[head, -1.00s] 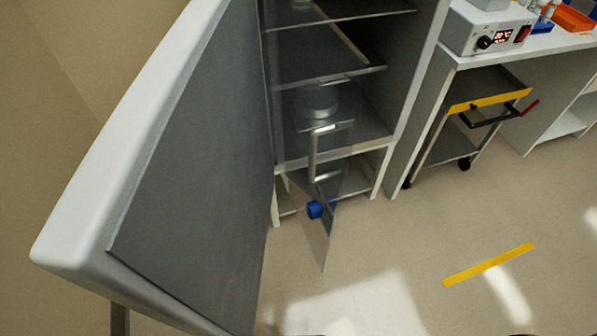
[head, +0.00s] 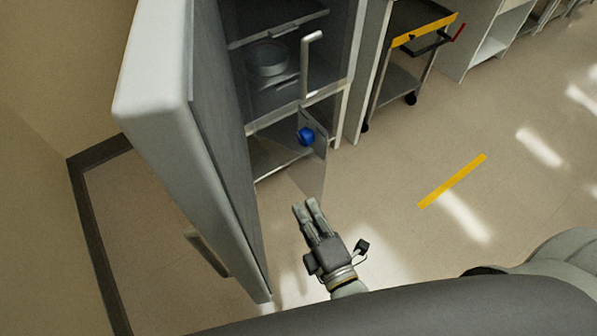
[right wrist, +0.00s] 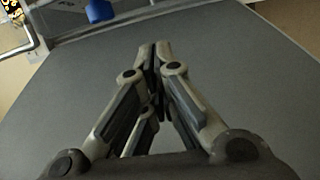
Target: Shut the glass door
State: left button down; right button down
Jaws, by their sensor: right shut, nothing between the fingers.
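The glass door (head: 315,168) is a clear pane standing open from the front of a grey cabinet. A pale upright bar handle (head: 305,72) is on it. My right gripper (head: 307,204) is shut and empty, with its fingers pointing up the picture just below the pane's lower corner. Whether it touches the glass cannot be told. In the right wrist view the shut fingers (right wrist: 155,52) lie in front of a wide grey panel, and what looks like the handle (right wrist: 34,42) shows at upper left. My left gripper is not in view.
A large grey panel with a white edge (head: 160,100) stands close on the left. A blue round object (head: 306,136) is seen by the lower shelf and a round metal vessel (head: 266,60) above. A trolley (head: 400,85) stands to the right. The floor at right is clear.

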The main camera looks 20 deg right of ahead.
jog(key=w+d+r, duration=0.1)
jog(key=w+d, duration=0.1)
jog(key=w, duration=0.9)
jog(key=shift+w+d+r+p, duration=0.2)
jog(key=shift+w+d+p, duration=0.1)
jog(key=shift+p, duration=0.15)
jog(key=shift+s+d, duration=0.1)
jog(key=shift+d, duration=0.05)
